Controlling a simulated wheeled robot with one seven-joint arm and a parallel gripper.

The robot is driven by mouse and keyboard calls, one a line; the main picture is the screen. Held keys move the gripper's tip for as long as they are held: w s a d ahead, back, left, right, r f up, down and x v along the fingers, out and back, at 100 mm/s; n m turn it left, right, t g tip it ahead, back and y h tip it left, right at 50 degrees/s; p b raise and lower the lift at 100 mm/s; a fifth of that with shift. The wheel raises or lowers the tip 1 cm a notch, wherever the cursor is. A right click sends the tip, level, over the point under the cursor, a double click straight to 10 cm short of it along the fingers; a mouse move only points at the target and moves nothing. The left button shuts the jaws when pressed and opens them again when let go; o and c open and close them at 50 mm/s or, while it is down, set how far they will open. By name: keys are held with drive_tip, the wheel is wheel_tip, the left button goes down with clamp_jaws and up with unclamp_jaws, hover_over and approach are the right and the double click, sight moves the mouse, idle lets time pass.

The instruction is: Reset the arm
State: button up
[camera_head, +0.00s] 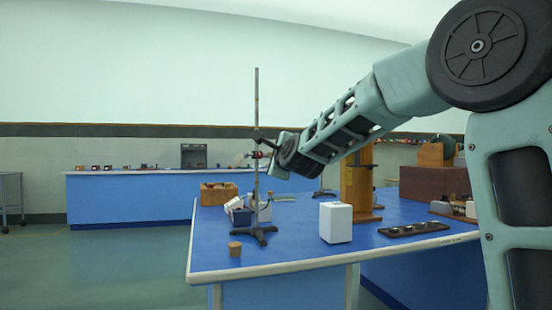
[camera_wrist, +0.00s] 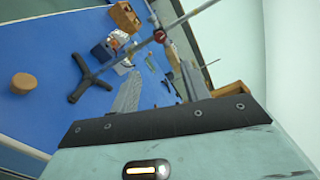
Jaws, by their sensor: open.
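My arm reaches from the right of the head view out over the blue bench (camera_head: 290,258), bent at the elbow. My gripper (camera_head: 278,160) is at its end, beside the upright rod of a metal stand (camera_head: 257,200), above the bench top. In the wrist view my gripper (camera_wrist: 158,85) shows two fingers spread apart with nothing held between them. The stand (camera_wrist: 90,78) lies beyond the fingers there. I cannot tell whether the gripper touches the rod.
A cork-like cylinder (camera_head: 235,249) stands near the bench's front left corner. A white box (camera_head: 335,222), a dark tray (camera_head: 415,229) and a wooden crate (camera_head: 218,193) are on the bench. A wooden upright (camera_head: 357,190) stands under my arm. Floor at left (camera_head: 90,265) is clear.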

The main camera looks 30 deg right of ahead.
idle(0.6)
drive_tip(key=s+a+f+n+g+y, duration=0.4)
drive_tip(key=s+a+f+n, duration=0.3)
drive_tip(key=a+f, duration=0.4)
drive_tip(key=s+a+f+n+g+y, duration=0.45)
drive_tip(key=a+f+n, duration=0.45)
drive_tip(key=a, duration=0.5)
drive_tip(key=s+a+f+n+g+h, duration=0.1)
drive_tip(key=s+f+n+g, duration=0.3)
drive_tip(key=s, duration=0.6)
drive_tip(key=s+a+f+n+g+h, duration=0.1)
drive_tip(key=s+f+n+g, duration=0.1)
drive_tip(key=s+f+n, duration=0.6)
drive_tip(key=s+a+f+n+g+h, duration=0.1)
drive_tip(key=s+f+n+g, duration=0.2)
drive_tip(key=s, duration=0.8)
wheel_tip(320, 180, up, 27)
drive_tip(key=s+n+p, duration=0.1)
drive_tip(key=p, duration=2.5)
drive_tip(key=shift+s+d+p, duration=0.2)
drive_tip(key=shift+d+p, duration=0.1)
drive_tip(key=shift+d, duration=0.05)
